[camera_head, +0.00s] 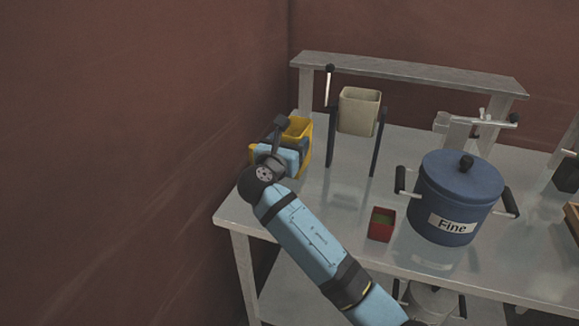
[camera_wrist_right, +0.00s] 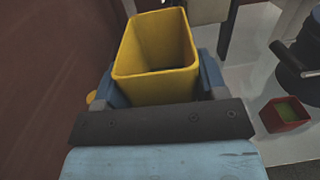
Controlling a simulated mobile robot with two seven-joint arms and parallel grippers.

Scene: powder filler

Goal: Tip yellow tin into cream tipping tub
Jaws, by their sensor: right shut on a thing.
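The yellow tin (camera_head: 299,128) is at the left end of the table, upright and open-topped. In the right wrist view the yellow tin (camera_wrist_right: 155,84) sits between the fingers, its inside visible and no contents clearly seen. My right gripper (camera_head: 285,155) is shut on the yellow tin; it also shows in the right wrist view (camera_wrist_right: 158,92). Whether the tin touches the table is hidden. The cream tipping tub (camera_head: 357,112) hangs upright between two dark posts, to the right of and behind the tin, with a black-knobbed lever at its left. My left gripper is not in view.
A small red box (camera_head: 381,224) with green inside stands near the front. A large blue pot (camera_head: 459,198) labelled "Fine" stands right of it. A raised grey shelf (camera_head: 410,72) runs along the back. A wall is close on the left. The table (camera_head: 325,205) is bare before the tub.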

